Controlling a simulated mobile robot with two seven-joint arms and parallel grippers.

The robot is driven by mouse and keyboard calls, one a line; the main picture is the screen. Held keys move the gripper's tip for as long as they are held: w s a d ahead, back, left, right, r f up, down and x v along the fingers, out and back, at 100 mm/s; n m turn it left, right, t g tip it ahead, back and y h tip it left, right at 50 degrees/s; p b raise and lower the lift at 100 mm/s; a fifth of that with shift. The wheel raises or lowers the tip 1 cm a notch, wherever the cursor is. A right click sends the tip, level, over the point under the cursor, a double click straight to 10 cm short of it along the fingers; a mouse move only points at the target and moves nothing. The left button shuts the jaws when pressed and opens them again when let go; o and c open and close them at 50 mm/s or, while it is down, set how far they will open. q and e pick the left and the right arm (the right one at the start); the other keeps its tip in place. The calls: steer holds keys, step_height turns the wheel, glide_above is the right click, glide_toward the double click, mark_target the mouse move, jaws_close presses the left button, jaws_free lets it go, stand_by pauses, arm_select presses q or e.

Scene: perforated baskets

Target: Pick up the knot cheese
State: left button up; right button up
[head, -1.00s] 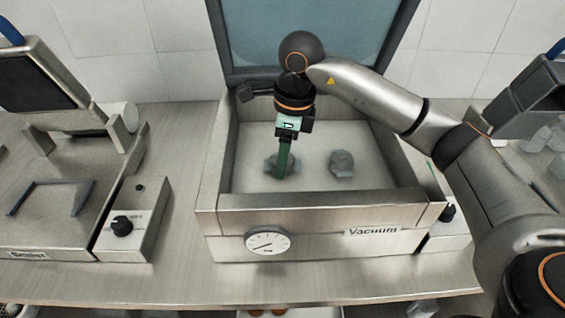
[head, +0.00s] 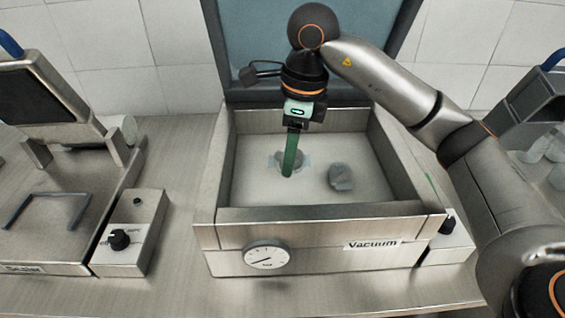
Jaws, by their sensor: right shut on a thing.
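Two pale grey lumps in what looks like clear wrap are in the open vacuum chamber (head: 310,212). The left lump (head: 297,157) is at my right gripper (head: 289,172), whose green fingers come down from above and partly hide it. The right gripper is shut on this lump. The right lump (head: 341,177) lies apart on the chamber floor. I cannot tell from their look which is the knot cheese. My left gripper is not in view.
The chamber's metal walls surround the lumps, and its raised lid (head: 225,60) stands behind. A sealer machine (head: 60,215) with a control box (head: 130,235) stands to the left. The front strip of the counter (head: 200,290) is clear.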

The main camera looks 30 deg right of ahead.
steer(key=s+r, duration=0.2)
steer(key=s, duration=0.1)
steer(key=s+d+r, duration=0.1)
steer(key=s+r, duration=0.1)
steer(key=s, duration=0.2)
steer(key=s+r, duration=0.3)
steer(key=s, duration=0.1)
steer(key=shift+s+d+p, duration=0.15)
steer(key=shift+d+p, duration=0.2)
steer(key=shift+d, duration=0.05)
